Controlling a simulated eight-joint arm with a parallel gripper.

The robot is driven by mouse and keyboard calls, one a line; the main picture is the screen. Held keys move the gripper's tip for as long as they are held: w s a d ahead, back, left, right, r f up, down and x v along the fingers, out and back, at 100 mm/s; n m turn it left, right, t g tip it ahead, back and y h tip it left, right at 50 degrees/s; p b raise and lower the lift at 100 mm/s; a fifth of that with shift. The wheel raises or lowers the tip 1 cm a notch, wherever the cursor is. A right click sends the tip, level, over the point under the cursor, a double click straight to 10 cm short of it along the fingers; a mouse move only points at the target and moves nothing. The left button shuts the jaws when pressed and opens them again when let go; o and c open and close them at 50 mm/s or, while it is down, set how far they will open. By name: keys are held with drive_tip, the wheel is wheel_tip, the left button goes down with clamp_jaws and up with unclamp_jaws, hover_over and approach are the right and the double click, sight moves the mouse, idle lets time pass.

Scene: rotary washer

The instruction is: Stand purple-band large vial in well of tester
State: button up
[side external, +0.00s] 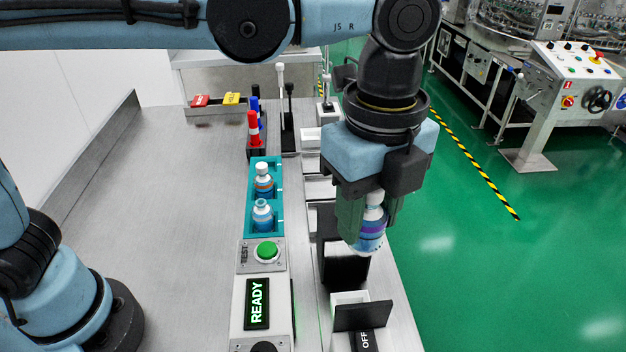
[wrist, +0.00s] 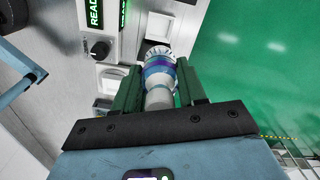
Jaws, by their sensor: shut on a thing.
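My gripper (side external: 370,220) is shut on a large white-capped vial with a purple band (side external: 371,230). It holds the vial roughly upright, with the lower end sticking out below the fingers. In the wrist view the vial (wrist: 160,70) lies between my two green fingers (wrist: 158,72). The tester (side external: 236,318), with a lit READY display (side external: 257,303), stands at the front, left of the held vial. I cannot tell for sure which opening is its well, or whether the vial touches the dark box below.
A teal rack (side external: 250,190) holds two other vials, one orange-banded (side external: 264,184). A green button (side external: 267,250) marked TEST sits in front of it. A black box (side external: 346,268) is below my gripper. A white bin with a black OFF flap (side external: 364,316) stands at front right.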

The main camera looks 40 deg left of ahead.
wheel_tip(320, 180, down, 17)
idle(0.6)
drive_tip(key=shift+f, duration=0.1)
drive_tip(key=o, duration=1.1)
drive_tip(key=shift+c, duration=0.2)
